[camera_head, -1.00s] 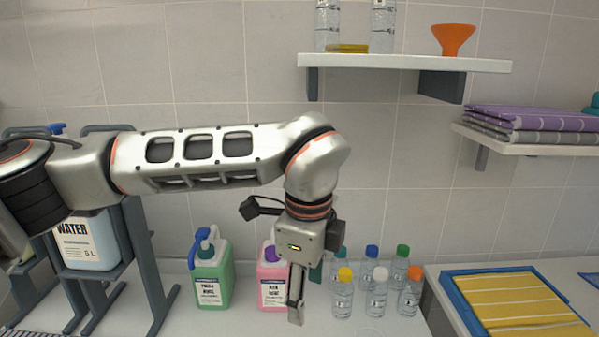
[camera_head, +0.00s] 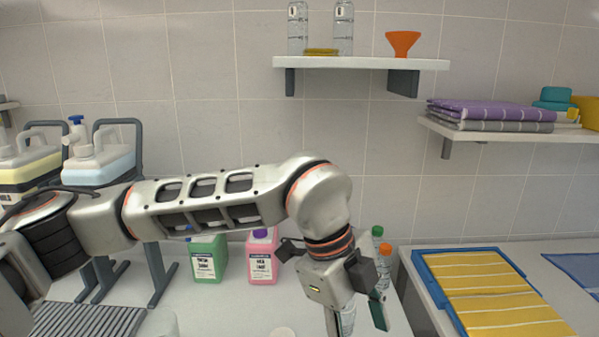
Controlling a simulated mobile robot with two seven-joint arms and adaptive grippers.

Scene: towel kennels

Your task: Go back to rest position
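My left arm reaches in from the left and bends down. Its gripper (camera_head: 356,318) points down at the bottom middle, with its two fingers apart. A clear bottle (camera_head: 348,318) shows between the fingers; I cannot tell whether it stands behind them. The gripper's lower end is close to the picture's bottom edge. My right gripper is not in view.
A green jug (camera_head: 208,259) and a pink jug (camera_head: 262,258) stand behind the arm. Bottles with green (camera_head: 377,231) and orange (camera_head: 385,251) caps stand right of the wrist. A blue tray (camera_head: 432,283) holds a yellow striped towel (camera_head: 492,300). A shelf (camera_head: 360,62) hangs above.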

